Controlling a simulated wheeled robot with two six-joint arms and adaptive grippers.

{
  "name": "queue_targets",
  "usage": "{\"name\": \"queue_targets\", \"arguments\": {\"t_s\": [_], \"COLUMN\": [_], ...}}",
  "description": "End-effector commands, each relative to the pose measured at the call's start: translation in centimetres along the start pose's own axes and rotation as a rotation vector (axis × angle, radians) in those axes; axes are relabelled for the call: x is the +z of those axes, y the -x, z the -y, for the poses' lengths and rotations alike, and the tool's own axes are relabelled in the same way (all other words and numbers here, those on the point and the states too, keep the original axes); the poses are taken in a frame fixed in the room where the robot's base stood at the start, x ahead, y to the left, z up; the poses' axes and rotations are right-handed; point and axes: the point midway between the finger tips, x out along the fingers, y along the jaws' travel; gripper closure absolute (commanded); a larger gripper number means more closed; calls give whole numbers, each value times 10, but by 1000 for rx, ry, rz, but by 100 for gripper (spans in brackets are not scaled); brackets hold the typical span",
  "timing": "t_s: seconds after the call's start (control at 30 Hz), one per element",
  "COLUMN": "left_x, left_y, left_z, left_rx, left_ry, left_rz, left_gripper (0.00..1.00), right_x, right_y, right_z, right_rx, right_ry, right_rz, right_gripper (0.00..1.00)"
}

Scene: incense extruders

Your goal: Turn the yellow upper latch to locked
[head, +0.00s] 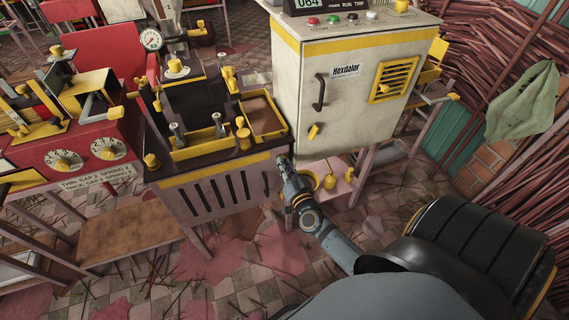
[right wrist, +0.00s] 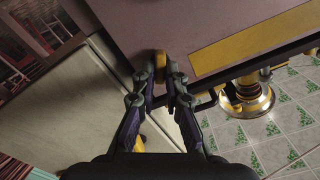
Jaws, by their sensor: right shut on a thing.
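My right gripper (head: 284,162) is at the right front corner of the dark machine bench, beside the white cabinet. In the right wrist view the gripper (right wrist: 161,76) is shut on a small yellow piece (right wrist: 160,62), which lies between its fingertips against the edge of the dark slab; it looks like the yellow upper latch. In the head view the gripper hides this piece, and I cannot read its angle. Another yellow latch (head: 313,131) shows on the cabinet door, apart from the gripper. My left gripper is not in view.
The white Hexdalor cabinet (head: 345,110) stands just right of the gripper. The dark bench (head: 215,165) with yellow trays is to its left. A red machine with dials (head: 85,158) stands further left. Several sticks litter the tiled floor.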

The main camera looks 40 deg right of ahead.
Motion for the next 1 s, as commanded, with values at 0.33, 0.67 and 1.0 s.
{"name": "queue_targets", "arguments": {"t_s": [0.33,0.67,1.0], "left_x": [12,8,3], "left_y": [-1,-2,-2], "left_z": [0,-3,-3], "left_rx": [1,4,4], "left_ry": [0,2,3], "left_rz": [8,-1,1], "left_gripper": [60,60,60], "right_x": [0,1,2], "right_y": [0,0,0], "right_z": [-1,-2,-4], "right_rx": [0,0,1], "right_ry": [-327,-639,-907], "right_rz": [0,0,0], "right_gripper": [100,100,100]}}
